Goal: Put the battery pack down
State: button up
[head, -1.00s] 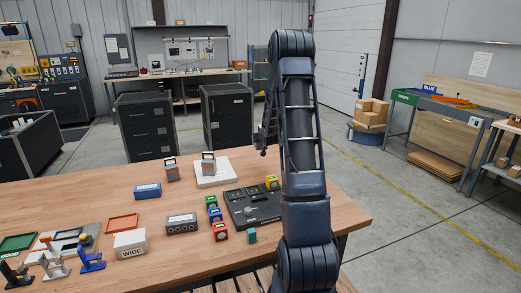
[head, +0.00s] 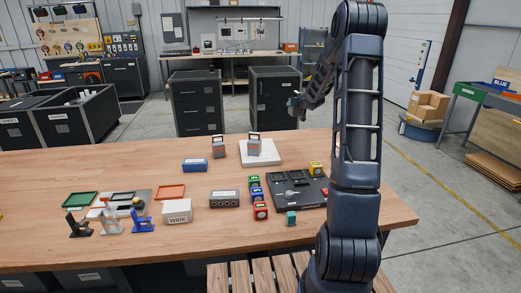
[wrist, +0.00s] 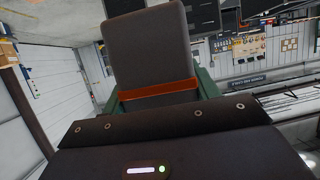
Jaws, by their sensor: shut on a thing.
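My gripper (head: 297,106) is held out beyond the far side of the wooden table, small and partly behind my arm in the head view. In the wrist view it is shut on a dark grey block with an orange band (wrist: 147,50), which looks like the battery pack. Green parts flank the block. Its far end and underside are hidden.
The wooden table (head: 330,220) also holds a blue box (head: 194,165), a grey socket block (head: 224,199), a white WIDE box (head: 177,211), small coloured blocks and a dark panel (head: 297,189). Black cabinets (head: 195,103) and open bins (head: 77,118) stand beyond.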

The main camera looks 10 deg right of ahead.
jog(key=w+a+r+n+g+y, duration=0.15)
jog(key=a+n+y, duration=0.25)
jog(key=a, duration=0.5)
jog(key=w+a+f+n+g+y, duration=0.1)
jog(key=w+a+n+g+y, duration=0.2)
jog(key=a, duration=0.5)
jog(key=shift+n+t+y, duration=0.35)
jog(key=shift+n+y, duration=0.15)
jog(key=shift+y, duration=0.2)
jog(key=f, duration=1.9)
jog(key=shift+s+a+f, duration=0.2)
jog(key=shift+f, duration=0.15)
jog(key=o, duration=1.4)
jog(key=shift+c, duration=0.2)
